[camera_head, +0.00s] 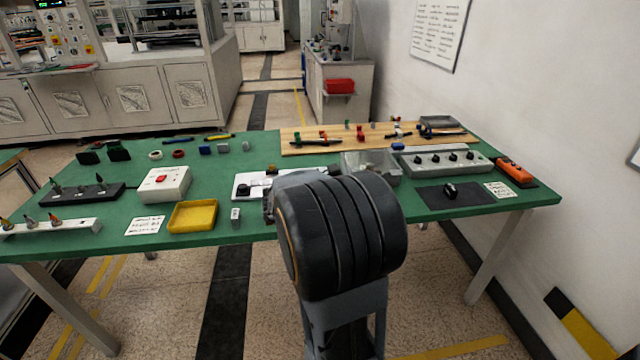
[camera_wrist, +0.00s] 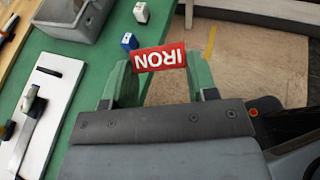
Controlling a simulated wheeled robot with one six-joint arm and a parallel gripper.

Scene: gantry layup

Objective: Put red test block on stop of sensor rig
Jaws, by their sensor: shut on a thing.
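My gripper (camera_wrist: 157,75) has green fingers shut on the red test block (camera_wrist: 160,58), which carries the white word "IRON", upside down in the wrist view. The block is held between the fingertips and appears over the floor just past the table edge. My arm hides gripper and block in the head view.
A blue block (camera_wrist: 129,42) and a white block (camera_wrist: 141,12) stand near the table edge. A grey bin (camera_wrist: 62,12) lies beyond the rig.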

